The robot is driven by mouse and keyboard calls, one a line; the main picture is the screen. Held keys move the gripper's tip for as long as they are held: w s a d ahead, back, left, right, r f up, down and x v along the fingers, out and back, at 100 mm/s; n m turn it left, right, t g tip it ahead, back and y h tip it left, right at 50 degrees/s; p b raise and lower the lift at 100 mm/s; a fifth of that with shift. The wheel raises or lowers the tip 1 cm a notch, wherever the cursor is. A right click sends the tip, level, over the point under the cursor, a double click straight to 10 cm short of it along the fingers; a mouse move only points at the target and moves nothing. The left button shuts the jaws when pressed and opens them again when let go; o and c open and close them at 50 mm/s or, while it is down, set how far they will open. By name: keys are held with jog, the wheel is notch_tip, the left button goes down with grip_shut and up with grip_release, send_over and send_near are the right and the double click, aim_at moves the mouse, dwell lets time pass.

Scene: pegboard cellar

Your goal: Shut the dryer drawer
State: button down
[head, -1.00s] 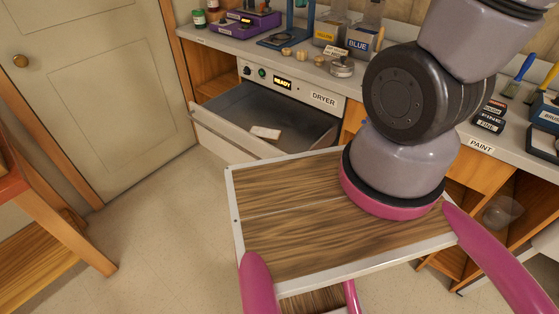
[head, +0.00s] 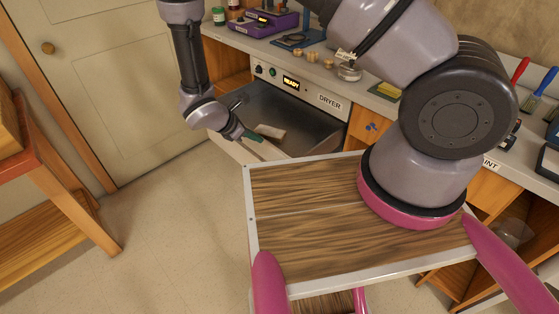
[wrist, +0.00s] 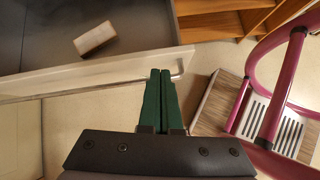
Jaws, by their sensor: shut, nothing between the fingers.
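The dryer drawer (head: 300,128) stands open below the dryer's panel (head: 292,84), with a pale block (head: 271,131) lying inside. Its grey interior, pale front (wrist: 80,78) and the block (wrist: 95,38) also show in the wrist view. My gripper (head: 254,138) is at the drawer's front; in the head view my forearm hides part of the front. In the wrist view my gripper's green fingers (wrist: 161,75) are together and empty. Their tips are near the right end of the drawer front, beside a thin metal handle (wrist: 181,68). I cannot tell whether they touch it.
A counter (head: 330,72) above the dryer carries small jars, a purple device (head: 265,22) and tools. Orange shelving (head: 480,190) stands at right, and an orange-topped bench (head: 40,130) at left. The floor (head: 180,220) left of my base is clear.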

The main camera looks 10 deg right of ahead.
jog(key=w+d+f+n, duration=0.1)
jog(key=d+f, duration=0.2)
jog(key=f, duration=0.3)
jog(key=d+f+n, duration=0.1)
jog(key=d+f, duration=0.2)
jog(key=f, duration=0.3)
jog(key=shift+w+f+n+t, duration=0.35)
jog(key=shift+n+t, duration=0.05)
